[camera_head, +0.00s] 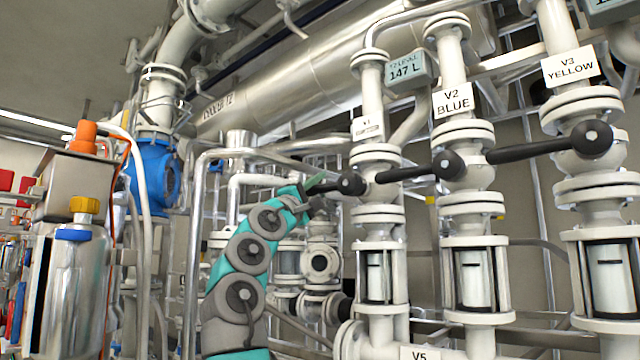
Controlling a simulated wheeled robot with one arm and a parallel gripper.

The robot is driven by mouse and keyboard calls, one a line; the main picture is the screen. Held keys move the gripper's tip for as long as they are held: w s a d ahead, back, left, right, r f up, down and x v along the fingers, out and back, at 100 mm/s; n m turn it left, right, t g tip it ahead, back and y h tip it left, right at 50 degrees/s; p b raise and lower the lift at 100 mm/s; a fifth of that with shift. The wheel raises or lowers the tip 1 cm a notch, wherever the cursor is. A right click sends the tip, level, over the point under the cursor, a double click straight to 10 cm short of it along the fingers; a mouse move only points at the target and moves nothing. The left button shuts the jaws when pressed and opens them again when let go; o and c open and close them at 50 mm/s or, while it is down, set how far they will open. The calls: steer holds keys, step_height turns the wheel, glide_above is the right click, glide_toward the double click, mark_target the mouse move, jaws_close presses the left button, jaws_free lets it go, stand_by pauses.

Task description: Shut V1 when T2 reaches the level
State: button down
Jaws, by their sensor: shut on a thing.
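Valve V1 stands on a white vertical pipe in the middle, with a small tag (368,128) that reads V1. Its round black hub (352,184) faces me, and its short-looking black lever (330,187) points left, across the pipe. My gripper (314,190), at the end of my teal and grey arm, is shut on the left end of this lever. The fingertips are small and partly hidden. The T2 level display (407,71) above V1 reads 147 L. The T2 tank itself cannot be made out with certainty.
Valves V2 BLUE (452,100) and V3 YELLOW (569,68) stand to the right, with black levers also pointing left. V2's lever tip comes close to V1. Sight glasses (375,276) sit below the valves. Pipes and a blue flanged fitting (153,177) crowd the left.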

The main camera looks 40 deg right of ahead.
mark_target(311, 193)
steer(key=shift+s+r, duration=0.1)
steer(key=c, duration=0.7)
jaws_free()
steer(key=shift+a, duration=0.1)
steer(key=b+v, duration=0.4)
steer(key=v, duration=0.3)
steer(key=shift+b, duration=0.35)
steer(key=shift+a+f, duration=0.3)
